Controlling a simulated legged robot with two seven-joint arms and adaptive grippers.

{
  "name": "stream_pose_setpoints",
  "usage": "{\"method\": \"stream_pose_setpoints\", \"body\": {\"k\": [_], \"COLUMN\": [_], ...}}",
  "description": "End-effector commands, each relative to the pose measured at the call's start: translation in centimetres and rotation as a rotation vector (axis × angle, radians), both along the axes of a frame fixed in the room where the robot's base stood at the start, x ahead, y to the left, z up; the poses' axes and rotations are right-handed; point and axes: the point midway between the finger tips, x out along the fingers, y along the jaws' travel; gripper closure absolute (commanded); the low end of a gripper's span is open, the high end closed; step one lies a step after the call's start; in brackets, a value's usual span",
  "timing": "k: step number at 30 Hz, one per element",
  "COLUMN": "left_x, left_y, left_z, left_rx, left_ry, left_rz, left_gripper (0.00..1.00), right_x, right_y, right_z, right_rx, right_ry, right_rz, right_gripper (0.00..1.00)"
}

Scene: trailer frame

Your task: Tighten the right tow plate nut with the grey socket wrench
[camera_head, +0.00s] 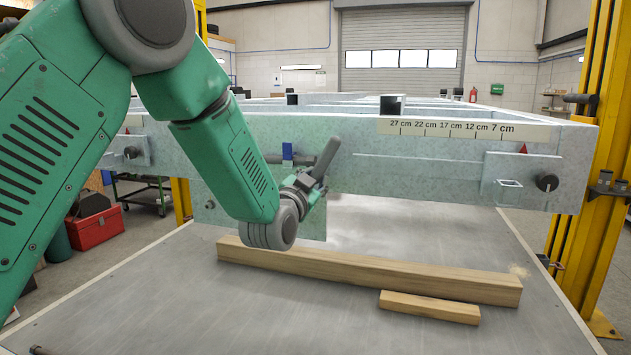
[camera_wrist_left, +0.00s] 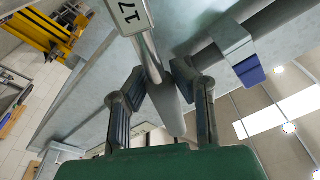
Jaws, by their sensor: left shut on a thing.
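The right tow plate (camera_head: 500,185) is on the right end of the grey metal beam, with a dark round nut (camera_head: 547,183) on it and a small red triangle above. My left gripper (camera_head: 314,186) is in front of the beam's middle, well left of that nut. It is shut on a grey tool handle, which looks like the grey socket wrench (camera_head: 327,157) and tilts up to the right. In the left wrist view the fingers (camera_wrist_left: 165,95) close around the grey handle (camera_wrist_left: 150,58); a tag reading 17 shows beyond it. The socket end is not clear. My right gripper is not in view.
A blue-marked grey piece (camera_head: 287,153) on a bar is just left of the gripper. A long wooden beam (camera_head: 370,272) and a short block (camera_head: 430,307) lie on the grey platform below. A yellow post (camera_head: 590,150) stands at the right. A left plate (camera_head: 117,153) has a similar nut.

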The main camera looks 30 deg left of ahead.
Motion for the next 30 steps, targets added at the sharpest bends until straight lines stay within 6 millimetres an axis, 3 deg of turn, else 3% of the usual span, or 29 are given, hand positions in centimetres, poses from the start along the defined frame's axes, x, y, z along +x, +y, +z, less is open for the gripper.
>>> {"method": "stream_pose_setpoints", "body": {"k": [11,30], "left_x": [-1.4,-5.7], "left_y": [-0.4,-1.4], "left_z": [0.1,0.1], "left_rx": [0.001,0.000], "left_ry": [-0.002,-0.002], "left_rz": [0.000,0.000], "left_gripper": [1.00,1.00], "right_x": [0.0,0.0], "right_y": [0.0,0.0], "right_z": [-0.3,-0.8], "right_rx": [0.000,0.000], "right_ry": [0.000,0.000], "right_rz": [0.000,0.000], "right_gripper": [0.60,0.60]}}
